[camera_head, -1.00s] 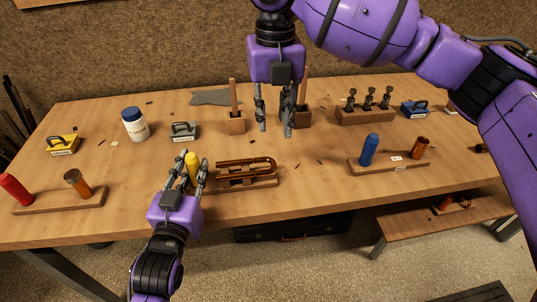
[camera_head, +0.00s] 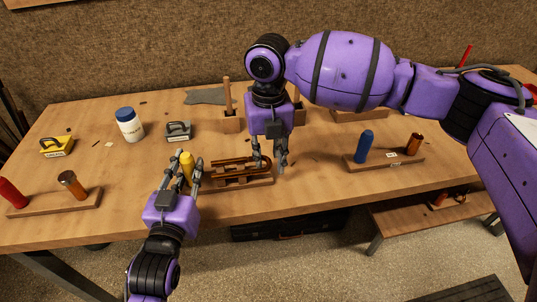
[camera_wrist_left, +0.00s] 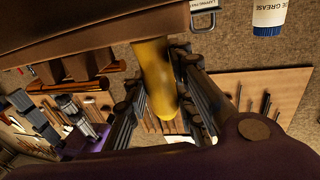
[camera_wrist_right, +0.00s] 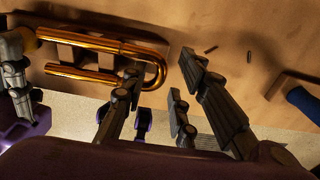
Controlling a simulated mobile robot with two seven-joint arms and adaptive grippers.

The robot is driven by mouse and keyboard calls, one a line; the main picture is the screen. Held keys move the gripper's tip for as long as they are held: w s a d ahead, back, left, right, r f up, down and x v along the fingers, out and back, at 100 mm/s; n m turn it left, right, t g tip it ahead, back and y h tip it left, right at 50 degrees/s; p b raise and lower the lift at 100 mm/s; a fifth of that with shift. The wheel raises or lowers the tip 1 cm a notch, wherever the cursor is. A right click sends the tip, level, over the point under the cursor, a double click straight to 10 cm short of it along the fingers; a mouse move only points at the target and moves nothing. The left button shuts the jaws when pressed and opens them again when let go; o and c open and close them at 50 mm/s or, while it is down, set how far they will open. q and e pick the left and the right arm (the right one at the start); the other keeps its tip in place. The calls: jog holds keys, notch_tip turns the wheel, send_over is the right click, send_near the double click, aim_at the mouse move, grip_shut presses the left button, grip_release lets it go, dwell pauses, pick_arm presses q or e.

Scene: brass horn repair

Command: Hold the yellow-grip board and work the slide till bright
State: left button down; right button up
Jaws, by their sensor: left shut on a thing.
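The yellow grip (camera_head: 187,170) stands upright at the left end of a wooden board (camera_head: 247,182) on the bench. My left gripper (camera_head: 188,160) is closed around this grip; the grip also shows between its fingers in the left wrist view (camera_wrist_left: 153,75). The U-shaped slide (camera_head: 232,161) lies on the board, brownish in the head view and more golden in the right wrist view (camera_wrist_right: 95,40). My right gripper (camera_head: 271,167) is open, pointing down at the slide's curved right end.
A blue-grip board (camera_head: 385,160) lies to the right and a red-grip board (camera_head: 55,212) to the left. Behind stand a white jar with blue lid (camera_head: 130,125), a grey-handled block (camera_head: 178,133) and a yellow-handled block (camera_head: 57,147). Bare bench lies between the boards.

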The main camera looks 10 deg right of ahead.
jog(key=shift+c, duration=0.2)
grip_shut()
jog(key=shift+d, duration=0.1)
jog(key=d, duration=0.4)
jog(key=shift+o, duration=0.2)
grip_release()
jog(key=shift+r, duration=0.1)
notch_tip(320, 180, up, 12)
dwell(0.3)
